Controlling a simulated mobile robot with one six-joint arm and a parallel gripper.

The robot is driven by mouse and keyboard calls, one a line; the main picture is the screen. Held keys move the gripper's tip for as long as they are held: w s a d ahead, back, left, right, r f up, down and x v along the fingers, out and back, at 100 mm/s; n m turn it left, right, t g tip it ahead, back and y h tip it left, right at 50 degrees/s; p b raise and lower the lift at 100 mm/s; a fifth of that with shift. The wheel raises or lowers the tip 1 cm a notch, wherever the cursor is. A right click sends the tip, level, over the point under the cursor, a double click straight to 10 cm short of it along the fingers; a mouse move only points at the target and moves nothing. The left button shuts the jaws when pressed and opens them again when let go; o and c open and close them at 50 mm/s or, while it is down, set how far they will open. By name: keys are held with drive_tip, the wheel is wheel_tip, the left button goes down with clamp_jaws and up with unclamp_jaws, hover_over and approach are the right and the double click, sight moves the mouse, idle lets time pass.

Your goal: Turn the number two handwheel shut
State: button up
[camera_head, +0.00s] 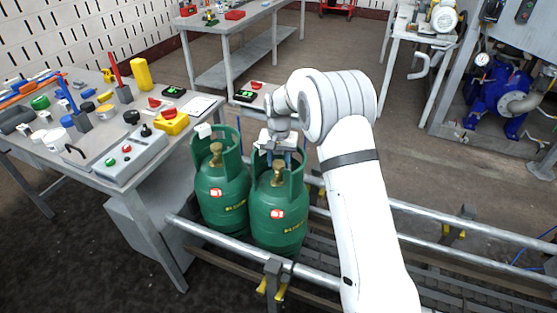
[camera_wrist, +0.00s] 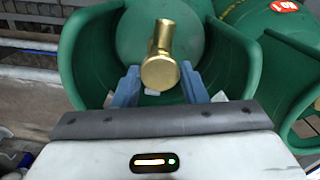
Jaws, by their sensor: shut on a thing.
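Two green gas cylinders stand side by side on the conveyor, the left one (camera_head: 222,195) and the right one (camera_head: 280,220). Each has a brass valve inside its collar; the left valve (camera_head: 216,158) is uncovered. My gripper (camera_head: 280,157) is down inside the right cylinder's collar at its brass valve (camera_head: 278,176). In the wrist view my gripper (camera_wrist: 159,72) has its blue-grey fingers on either side of the brass valve (camera_wrist: 160,70) and is shut on it.
The conveyor's metal rail (camera_head: 225,238) runs in front of the cylinders. A bench (camera_head: 190,131) with several tools and a grey button box (camera_head: 130,155) stands close at left. A blue pump (camera_head: 497,92) stands at far right. The floor behind the conveyor is clear.

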sight(279, 163)
drive_tip(key=shift+w+r, duration=0.1)
drive_tip(key=o, duration=1)
drive_tip(key=shift+c, duration=0.2)
wheel_tip(279, 163, up, 7)
drive_tip(key=shift+r, duration=0.35)
